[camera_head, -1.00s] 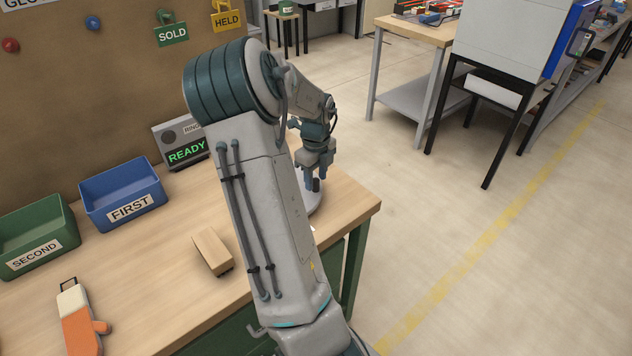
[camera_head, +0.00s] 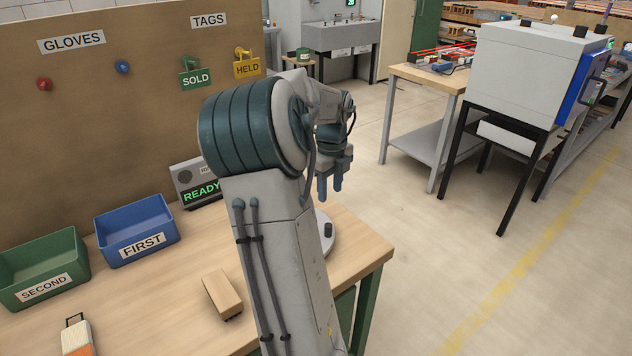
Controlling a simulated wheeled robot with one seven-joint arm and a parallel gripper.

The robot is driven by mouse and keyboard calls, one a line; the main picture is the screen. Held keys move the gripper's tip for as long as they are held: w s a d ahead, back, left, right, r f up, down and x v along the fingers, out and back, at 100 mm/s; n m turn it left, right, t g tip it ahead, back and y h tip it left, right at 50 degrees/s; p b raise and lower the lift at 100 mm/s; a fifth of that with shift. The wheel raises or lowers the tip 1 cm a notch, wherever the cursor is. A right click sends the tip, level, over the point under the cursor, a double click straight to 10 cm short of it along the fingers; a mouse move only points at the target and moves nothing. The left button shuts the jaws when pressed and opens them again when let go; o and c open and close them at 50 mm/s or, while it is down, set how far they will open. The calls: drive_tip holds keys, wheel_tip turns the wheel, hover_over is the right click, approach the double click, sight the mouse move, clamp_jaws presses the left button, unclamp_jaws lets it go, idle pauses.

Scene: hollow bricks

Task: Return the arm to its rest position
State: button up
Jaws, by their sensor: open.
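My arm rises from the lower middle of the view and bends forward at a large ribbed joint. My gripper (camera_head: 330,191) hangs from its far end with the fingers pointing down. It is open, and nothing shows between the fingers. It is in the air near the table's right end, close to a round grey-white disc (camera_head: 327,243) with a dark knob, which my arm partly hides.
The wooden table (camera_head: 160,310) holds a blue FIRST bin (camera_head: 143,244), a green SECOND bin (camera_head: 41,289), a wooden block (camera_head: 222,295), a READY display (camera_head: 201,190) and an orange-and-white tool (camera_head: 76,339). A brown board (camera_head: 100,130) stands behind. Open floor lies right.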

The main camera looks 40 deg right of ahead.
drive_tip(key=s+a+r+n+t+y, duration=0.1)
drive_tip(key=a+r+n, duration=0.1)
drive_tip(key=a+n, duration=0.8)
drive_tip(key=s+a+r+n+t, duration=0.1)
drive_tip(key=s+a+n, duration=0.1)
drive_tip(key=a+n, duration=0.85)
drive_tip(key=s+a+f+n+t+h, duration=0.1)
drive_tip(key=s+a+n, duration=0.8)
drive_tip(key=a+n, duration=0.5)
drive_tip(key=shift+s, duration=0.2)
